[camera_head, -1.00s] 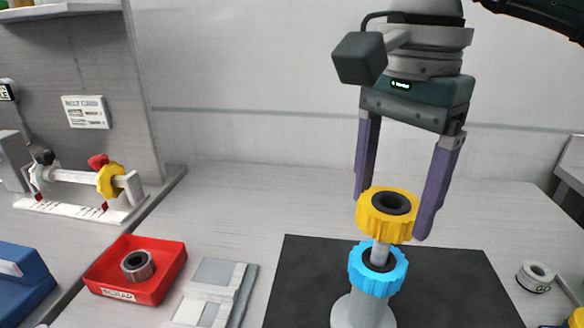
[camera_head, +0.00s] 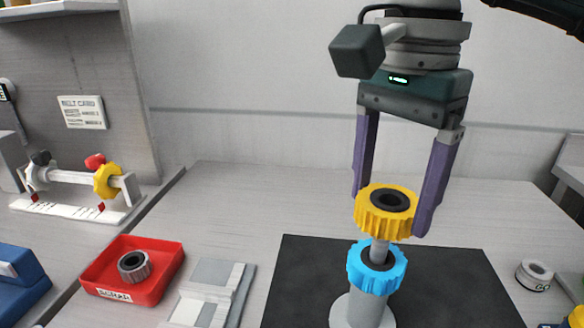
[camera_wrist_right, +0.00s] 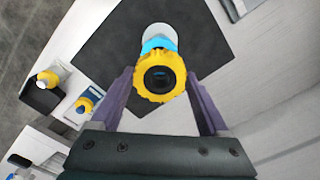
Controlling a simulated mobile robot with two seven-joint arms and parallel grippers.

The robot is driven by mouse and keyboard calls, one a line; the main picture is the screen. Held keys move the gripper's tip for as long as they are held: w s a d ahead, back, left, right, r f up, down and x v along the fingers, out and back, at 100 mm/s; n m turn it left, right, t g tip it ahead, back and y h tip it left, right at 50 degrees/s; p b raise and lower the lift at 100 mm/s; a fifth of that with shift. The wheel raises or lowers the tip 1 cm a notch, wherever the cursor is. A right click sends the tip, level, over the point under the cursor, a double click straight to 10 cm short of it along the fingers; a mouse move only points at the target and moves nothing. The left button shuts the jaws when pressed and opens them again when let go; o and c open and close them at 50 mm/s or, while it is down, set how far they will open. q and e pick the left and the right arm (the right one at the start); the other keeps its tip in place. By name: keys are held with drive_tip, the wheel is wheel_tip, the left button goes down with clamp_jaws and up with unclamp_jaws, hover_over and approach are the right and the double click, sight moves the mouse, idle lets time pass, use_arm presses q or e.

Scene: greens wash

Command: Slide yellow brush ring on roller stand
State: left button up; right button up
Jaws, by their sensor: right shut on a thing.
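The yellow brush ring (camera_head: 371,223) has a toothed rim and a dark inner hub. My right gripper (camera_head: 390,210) is shut on it, one finger on each side. The ring is almost level above the roller stand (camera_head: 361,311). A light-blue ring (camera_head: 363,275) sits on the stand, and the grey post (camera_head: 380,252) rises from it to the yellow ring's underside. I cannot tell whether the post's tip is inside the hole. In the right wrist view the yellow ring (camera_wrist_right: 140,83) partly covers the blue ring (camera_wrist_right: 155,44). My left gripper is not in view.
The stand is on a dark mat (camera_head: 300,270). A red tray (camera_head: 165,277) holding a grey ring (camera_head: 134,266) is at left, beside a grey-white block (camera_head: 212,290). A white roller rack (camera_head: 70,177) stands farther left. A small white roll (camera_head: 535,275) lies at right.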

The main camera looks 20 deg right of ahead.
sight(383, 229)
drive_tip(key=shift+f+b, duration=1.75)
drive_tip(key=shift+f, duration=0.05)
drive_tip(key=shift+f+b, duration=0.6)
drive_tip(key=shift+f, duration=0.05)
drive_tip(key=o, duration=1.2)
wheel_tip(383, 229, up, 10)
